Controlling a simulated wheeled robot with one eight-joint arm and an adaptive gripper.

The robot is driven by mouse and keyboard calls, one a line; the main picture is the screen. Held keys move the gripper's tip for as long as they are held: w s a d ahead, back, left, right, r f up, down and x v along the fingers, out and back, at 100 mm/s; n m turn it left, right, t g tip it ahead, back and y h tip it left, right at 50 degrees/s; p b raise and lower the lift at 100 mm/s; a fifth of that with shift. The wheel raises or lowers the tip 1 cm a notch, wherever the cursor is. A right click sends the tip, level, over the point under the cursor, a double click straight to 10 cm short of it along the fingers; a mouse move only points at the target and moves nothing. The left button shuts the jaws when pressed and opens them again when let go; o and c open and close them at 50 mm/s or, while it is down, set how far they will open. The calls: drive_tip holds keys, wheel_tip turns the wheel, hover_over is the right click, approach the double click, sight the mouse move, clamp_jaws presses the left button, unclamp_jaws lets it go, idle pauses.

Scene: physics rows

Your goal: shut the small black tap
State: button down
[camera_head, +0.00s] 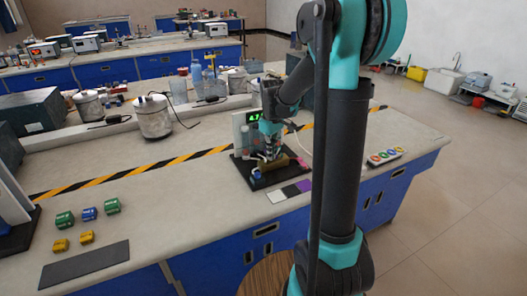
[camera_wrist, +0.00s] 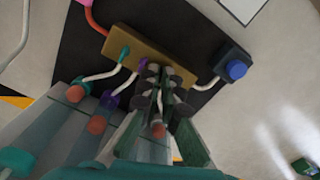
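A brass manifold block (camera_wrist: 135,46) lies on a black board and carries small coloured fittings with white tubes. I cannot make out the small black tap for certain; my fingers cover part of the block's near side. My gripper (camera_wrist: 166,84) is at that near side, with a narrow gap between its fingers. Whether anything is pinched there I cannot tell. In the head view my gripper (camera_head: 270,150) is down over the brass block (camera_head: 273,164).
A black box with a blue knob (camera_wrist: 236,70) stands right of the block. Clear tubes with orange-red tips (camera_wrist: 96,125) are close in front. A display with green digits (camera_head: 253,117) stands behind.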

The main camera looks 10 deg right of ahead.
drive_tip(key=m, duration=0.3)
drive_tip(key=shift+m, duration=0.3)
drive_tip(key=c, duration=2.1)
unclamp_jaws()
drive_tip(key=shift+o, duration=0.2)
drive_tip(key=shift+r, duration=0.1)
drive_tip(key=shift+r, duration=3.4)
drive_tip(key=shift+s, duration=0.1)
